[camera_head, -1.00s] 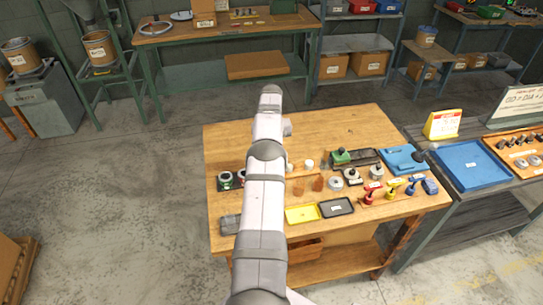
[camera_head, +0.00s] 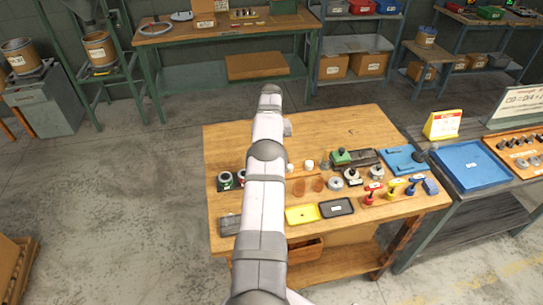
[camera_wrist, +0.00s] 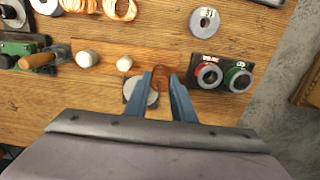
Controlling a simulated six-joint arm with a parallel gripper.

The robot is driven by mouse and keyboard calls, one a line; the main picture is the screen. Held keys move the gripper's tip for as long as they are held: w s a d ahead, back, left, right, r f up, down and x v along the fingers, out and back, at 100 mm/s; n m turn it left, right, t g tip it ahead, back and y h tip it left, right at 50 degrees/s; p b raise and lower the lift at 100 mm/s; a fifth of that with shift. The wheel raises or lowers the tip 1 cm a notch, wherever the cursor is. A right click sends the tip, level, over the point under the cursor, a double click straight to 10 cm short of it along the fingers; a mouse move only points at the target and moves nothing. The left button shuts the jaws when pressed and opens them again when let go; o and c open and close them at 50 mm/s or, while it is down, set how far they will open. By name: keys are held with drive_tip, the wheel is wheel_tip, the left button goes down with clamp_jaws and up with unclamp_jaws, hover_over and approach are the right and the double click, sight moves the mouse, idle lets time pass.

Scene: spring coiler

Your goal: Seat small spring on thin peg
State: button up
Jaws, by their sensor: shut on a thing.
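My gripper (camera_wrist: 161,85) has two blue fingers, close together around a small copper-coloured spring (camera_wrist: 161,75) in the wrist view. The spring shows between the fingertips. A pale grey disc (camera_wrist: 134,90) lies beside and partly behind the left finger. Two white round-topped pieces (camera_wrist: 88,58) stand left of the fingers along a brown wooden strip (camera_wrist: 105,47). I cannot tell which piece is the thin peg, or whether the spring touches anything below. In the head view my arm hides the gripper and the held spring.
A dark block with a red ring (camera_wrist: 208,75) and a green ring (camera_wrist: 237,78) sits just right of the fingers. A grey washer (camera_wrist: 205,21) and orange coils (camera_wrist: 120,8) lie beyond. The workbench (camera_head: 235,143) is clear at its back left.

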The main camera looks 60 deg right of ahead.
drive_tip(key=shift+f+b, duration=1.45)
drive_tip(key=shift+f, duration=0.4)
idle(1.5)
idle(0.4)
drive_tip(key=o, duration=0.9)
drive_tip(key=shift+o, duration=0.5)
drive_tip(key=shift+o, duration=1)
drive_tip(key=shift+r, duration=0.1)
drive_tip(key=shift+r+p, duration=2.05)
drive_tip(key=shift+r, duration=1)
